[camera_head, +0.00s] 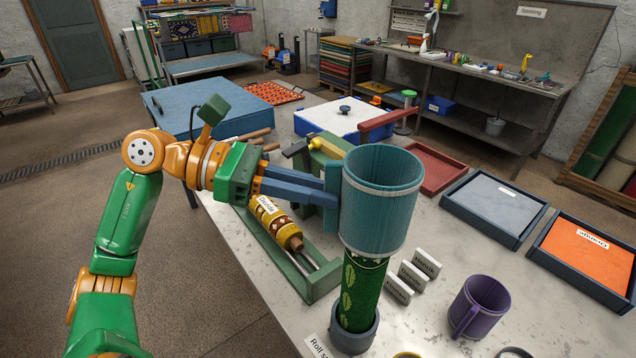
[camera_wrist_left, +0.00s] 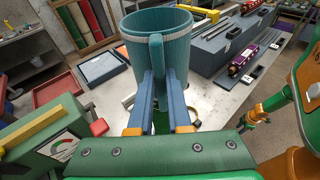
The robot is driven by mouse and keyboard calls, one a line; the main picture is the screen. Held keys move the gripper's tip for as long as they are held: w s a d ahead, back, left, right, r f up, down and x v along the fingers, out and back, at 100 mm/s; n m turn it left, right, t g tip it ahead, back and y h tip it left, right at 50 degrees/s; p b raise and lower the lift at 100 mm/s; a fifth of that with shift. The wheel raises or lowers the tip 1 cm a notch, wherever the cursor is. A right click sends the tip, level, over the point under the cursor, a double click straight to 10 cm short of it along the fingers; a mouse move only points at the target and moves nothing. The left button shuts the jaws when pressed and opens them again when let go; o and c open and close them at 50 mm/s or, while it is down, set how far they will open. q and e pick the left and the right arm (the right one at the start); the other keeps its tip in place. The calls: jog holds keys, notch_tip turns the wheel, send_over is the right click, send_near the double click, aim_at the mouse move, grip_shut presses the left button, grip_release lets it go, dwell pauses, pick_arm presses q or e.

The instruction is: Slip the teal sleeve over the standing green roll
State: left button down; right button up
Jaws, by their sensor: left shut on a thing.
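The teal sleeve (camera_head: 378,205) is a wide, open-topped tube with a pale band near its rim; it also shows in the left wrist view (camera_wrist_left: 178,50). My left gripper (camera_head: 322,190) is shut on the upright handle at the sleeve's side, with its two blue fingers around it. The green roll (camera_head: 361,295) stands upright in a dark grey holder (camera_head: 354,338), straight below the sleeve. The sleeve hides the roll's top, so I cannot tell how far it is around it. Parts of my right arm (camera_wrist_left: 268,105) show in the left wrist view; its jaws are unclear.
A green cradle with a yellow roll (camera_head: 275,222) lies left of the standing roll. Small white label blocks (camera_head: 412,275) and a purple mug-like sleeve (camera_head: 479,308) stand to the right. Grey (camera_head: 494,205) and orange (camera_head: 585,258) trays lie farther right.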

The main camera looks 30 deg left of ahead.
pick_arm(q)
jog(key=f+b, duration=0.2)
jog(key=f, duration=0.2)
jog(key=f+b, duration=0.2)
jog(key=f, duration=0.2)
jog(key=f+b, duration=0.2)
jog(key=f, duration=0.2)
jog(key=shift+w+a+f+b, duration=0.1)
jog(key=shift+w+f+b, duration=0.05)
jog(key=shift+w+b, duration=0.2)
notch_tip(320, 180, down, 13)
jog(key=b, duration=1.6)
jog(key=shift+s, duration=0.1)
jog(key=c, duration=0.8)
grip_release()
